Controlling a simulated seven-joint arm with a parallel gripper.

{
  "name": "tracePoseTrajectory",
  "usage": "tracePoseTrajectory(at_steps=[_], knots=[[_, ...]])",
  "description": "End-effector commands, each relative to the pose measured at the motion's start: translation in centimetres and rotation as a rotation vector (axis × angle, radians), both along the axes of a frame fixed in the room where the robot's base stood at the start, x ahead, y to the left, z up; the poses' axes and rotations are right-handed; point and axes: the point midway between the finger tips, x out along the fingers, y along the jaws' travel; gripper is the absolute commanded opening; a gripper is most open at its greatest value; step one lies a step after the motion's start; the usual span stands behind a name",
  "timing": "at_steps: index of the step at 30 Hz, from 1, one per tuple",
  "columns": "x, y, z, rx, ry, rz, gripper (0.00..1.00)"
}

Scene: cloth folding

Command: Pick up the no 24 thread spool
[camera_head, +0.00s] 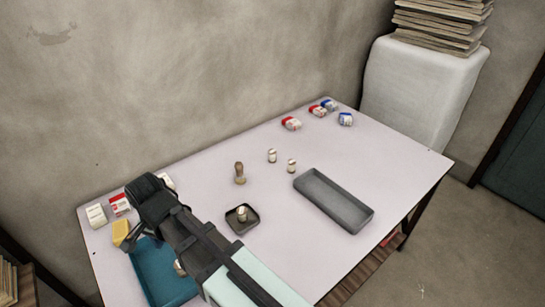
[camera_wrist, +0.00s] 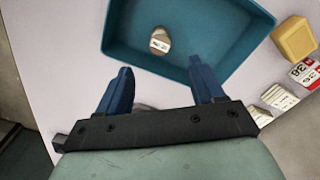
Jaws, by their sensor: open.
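Several small thread spools are in view, but I cannot read a number 24 on any of them. In the wrist view, one round spool with a pale label (camera_wrist: 160,40) lies inside the teal tray (camera_wrist: 125,30). My gripper (camera_wrist: 160,70) is open and empty, its two blue fingers apart near the tray's close edge. In the head view, my arm partly covers the teal tray (camera_head: 150,275). Two pale spools stand on the table, one (camera_head: 272,155) left of the other (camera_head: 291,165). Another spool (camera_head: 242,214) sits in a small dark dish (camera_head: 234,225).
A long grey tray (camera_head: 345,205) lies at the right of the table (camera_head: 400,155). A brown upright object (camera_head: 240,174) stands mid-table. Red and blue labelled items (camera_head: 317,110) lie at the back. A yellow block (camera_wrist: 294,39) and labelled packs (camera_wrist: 305,72) flank the teal tray.

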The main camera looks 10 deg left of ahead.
Motion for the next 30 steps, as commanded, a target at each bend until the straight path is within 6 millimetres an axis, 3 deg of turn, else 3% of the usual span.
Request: tracePoseTrajectory(at_steps=[5,14,23,30], knots=[[1.4,-1.0,0.0,0.000,0.000,-0.030,0.67],[9.1,-6.9,-0.1,-0.003,0.003,-0.195,0.67],[19.5,-12.7,0.2,-0.006,0.006,-0.375,0.67],[29.5,-17.8,0.6,-0.008,0.010,-0.518,0.67]])
